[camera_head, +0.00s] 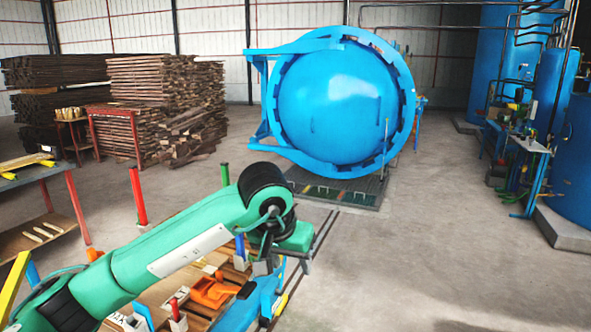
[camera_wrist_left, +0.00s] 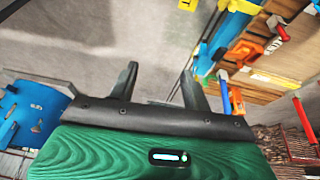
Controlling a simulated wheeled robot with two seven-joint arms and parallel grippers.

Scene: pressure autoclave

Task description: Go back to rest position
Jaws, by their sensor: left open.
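My left arm reaches in from the lower left of the head view, and my left gripper (camera_head: 282,266) points down beside the blue-edged wooden cart (camera_head: 262,302). In the left wrist view its two dark fingers (camera_wrist_left: 158,88) stand apart with nothing between them, over bare grey floor. The gripper is open and empty. My arm hides part of the cart. My right gripper is in neither view.
The big blue autoclave (camera_head: 340,105) stands shut at the back centre. Stacked timber (camera_head: 155,95) stands back left, blue tanks (camera_head: 575,160) at right. The floor (camera_head: 440,250) at right is clear.

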